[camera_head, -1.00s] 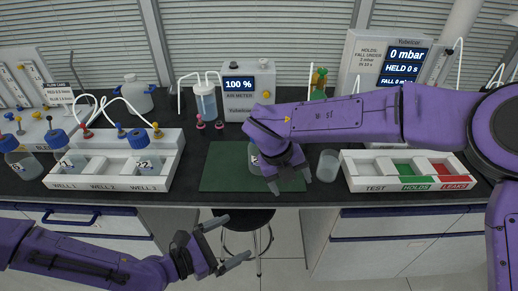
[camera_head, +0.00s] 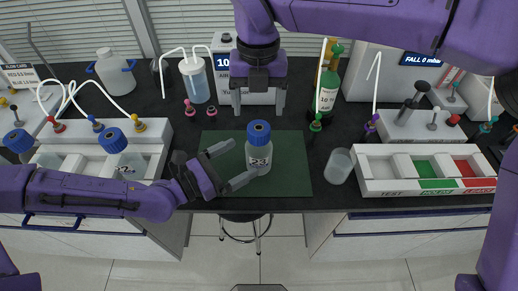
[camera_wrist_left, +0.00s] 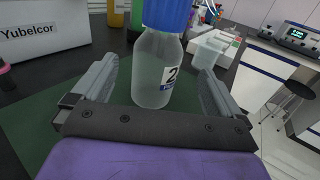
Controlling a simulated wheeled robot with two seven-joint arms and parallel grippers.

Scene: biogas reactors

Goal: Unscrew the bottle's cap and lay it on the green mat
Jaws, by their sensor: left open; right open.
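The bottle (camera_head: 259,158) is clear with a label and stands upright on the green mat (camera_head: 290,183). Its blue cap (camera_head: 259,132) is on top. My left gripper (camera_head: 236,163) is open, its fingers pointing at the bottle from the left at body height. In the left wrist view the bottle (camera_wrist_left: 157,68) stands between the two spread fingers, with a gap on each side; the blue cap (camera_wrist_left: 167,12) is cut off by the top edge. My right gripper (camera_head: 259,112) is open and empty, pointing down above and behind the cap.
An empty beaker (camera_head: 339,166) stands right of the mat. The white tray (camera_head: 374,186) with grey, green and red compartments is further right. A rack (camera_head: 160,142) with blue-capped bottles is at left. Pink fittings (camera_head: 211,111) and a green bottle (camera_head: 327,90) stand behind the mat.

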